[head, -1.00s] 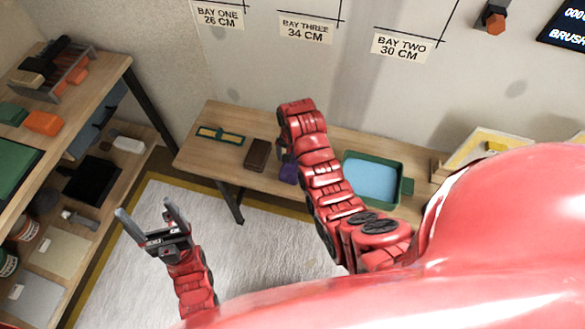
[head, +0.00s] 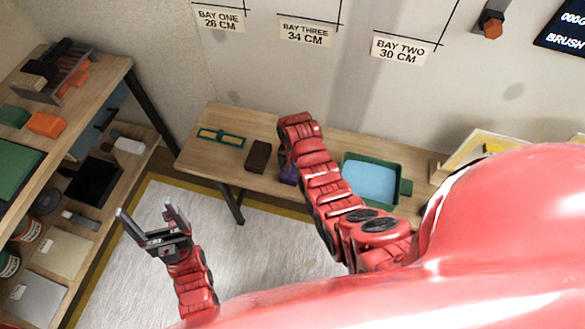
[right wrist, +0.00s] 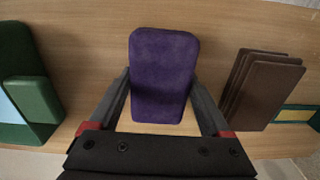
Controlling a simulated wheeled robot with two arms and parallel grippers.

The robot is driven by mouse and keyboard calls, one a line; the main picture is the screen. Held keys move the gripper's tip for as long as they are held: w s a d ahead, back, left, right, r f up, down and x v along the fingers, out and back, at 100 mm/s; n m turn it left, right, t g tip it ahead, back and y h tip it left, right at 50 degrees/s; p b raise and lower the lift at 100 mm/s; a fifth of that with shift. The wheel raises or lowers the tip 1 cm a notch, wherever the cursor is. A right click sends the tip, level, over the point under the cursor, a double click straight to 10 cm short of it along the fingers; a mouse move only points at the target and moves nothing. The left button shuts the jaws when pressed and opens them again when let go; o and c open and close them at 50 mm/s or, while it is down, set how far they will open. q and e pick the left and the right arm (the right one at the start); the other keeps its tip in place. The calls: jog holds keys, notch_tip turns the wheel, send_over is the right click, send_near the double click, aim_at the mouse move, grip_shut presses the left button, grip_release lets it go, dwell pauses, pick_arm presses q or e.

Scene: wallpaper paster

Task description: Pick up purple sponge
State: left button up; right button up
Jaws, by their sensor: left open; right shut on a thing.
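The purple sponge (right wrist: 163,75) lies between the two fingers of my right gripper (right wrist: 164,95) in the right wrist view, over the wooden bench top. The right gripper is shut on it, with a finger along each side. In the head view only a small part of the purple sponge (head: 288,174) shows beside my right arm, which hides the gripper. I cannot tell whether the sponge touches the bench. My left gripper (head: 148,224) is open and empty, above the pale floor sheet at the left.
On the bench (head: 225,165), a brown block stack (head: 258,156) and a green-yellow tool (head: 221,137) lie left of the sponge. A green tray (head: 372,180) with a pale blue inside lies to its right. A loaded shelf (head: 115,85) stands at the far left.

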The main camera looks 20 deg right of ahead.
aim_at(292, 162)
jog(key=shift+c, duration=0.4)
jog(key=shift+r+b, duration=0.3)
jog(key=shift+r, duration=0.55)
jog(key=shift+w+r+b, duration=0.1)
jog(key=shift+r+b, duration=0.2)
jog(key=shift+r, duration=0.4)
jog(key=s, duration=0.1)
jog(key=s+a, duration=0.1)
jog(key=s, duration=0.3)
jog(key=shift+s+a+r, duration=0.1)
jog(key=shift+a+r, duration=0.3)
jog(key=shift+s+a+r+p, duration=0.2)
jog(key=shift+s+r+p, duration=0.1)
jog(key=shift+s+p, duration=0.3)
jog(key=shift+s+a+r+p, duration=0.25)
jog(key=shift+s+p, duration=0.2)
jog(key=shift+s, duration=0.2)
jog(key=s+a+p, duration=0.2)
jog(key=s, duration=0.5)
jog(key=shift+s+a, duration=0.25)
jog(key=shift+s, duration=0.1)
